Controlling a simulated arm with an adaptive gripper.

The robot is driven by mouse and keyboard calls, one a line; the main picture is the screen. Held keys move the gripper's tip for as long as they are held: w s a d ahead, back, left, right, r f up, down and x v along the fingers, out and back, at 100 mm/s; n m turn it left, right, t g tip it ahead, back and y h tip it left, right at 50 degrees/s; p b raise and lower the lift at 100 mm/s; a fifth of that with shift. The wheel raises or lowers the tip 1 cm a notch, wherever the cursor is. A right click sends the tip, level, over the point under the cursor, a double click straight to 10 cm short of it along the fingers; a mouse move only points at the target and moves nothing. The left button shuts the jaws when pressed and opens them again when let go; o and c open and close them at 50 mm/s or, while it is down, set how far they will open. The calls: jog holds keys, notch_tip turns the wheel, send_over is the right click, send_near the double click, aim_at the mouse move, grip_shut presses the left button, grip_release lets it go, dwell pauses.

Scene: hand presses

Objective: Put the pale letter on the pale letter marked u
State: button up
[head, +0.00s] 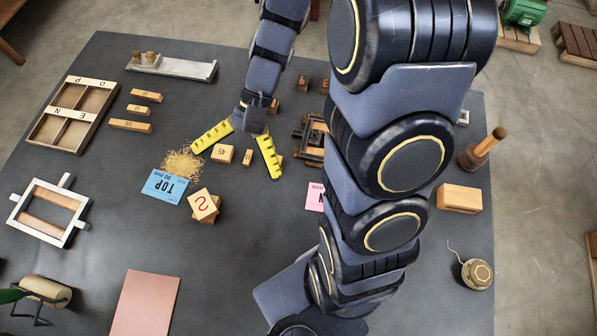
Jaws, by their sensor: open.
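My gripper (232,164) has two yellow fingers spread wide, and nothing is held between them. A pale wooden block (223,154) with small dark marks sits between the fingers, nearer the left one. A smaller wooden block (248,158) is also between them, nearer the right one. Below them in the picture, a pale letter block with a red S-like mark (202,205) rests turned on top of another wooden block. I cannot make out a letter marked u. My arm hides part of the mat at the right.
A blue card (165,187) and yellow crumbs (182,165) lie left of the gripper. A compartment tray (73,116), wooden bars (130,126) and a white frame (49,212) are farther left. A dark press (313,143) stands right of the gripper. The mat's lower middle is clear.

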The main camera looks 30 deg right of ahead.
jog(key=s+d+r+n+t+h, duration=0.3)
jog(key=s+d+r+n+h, duration=0.2)
jog(key=s+r+n+h, duration=0.2)
jog(key=s+r+h, duration=0.1)
jog(key=s+r, duration=0.1)
jog(key=s, duration=0.1)
jog(key=shift+s+r+n, duration=0.25)
jog(key=shift+s+n, duration=0.05)
jog(key=shift+s, duration=0.1)
jog(key=c, duration=0.6)
jog(key=shift+c, duration=0.2)
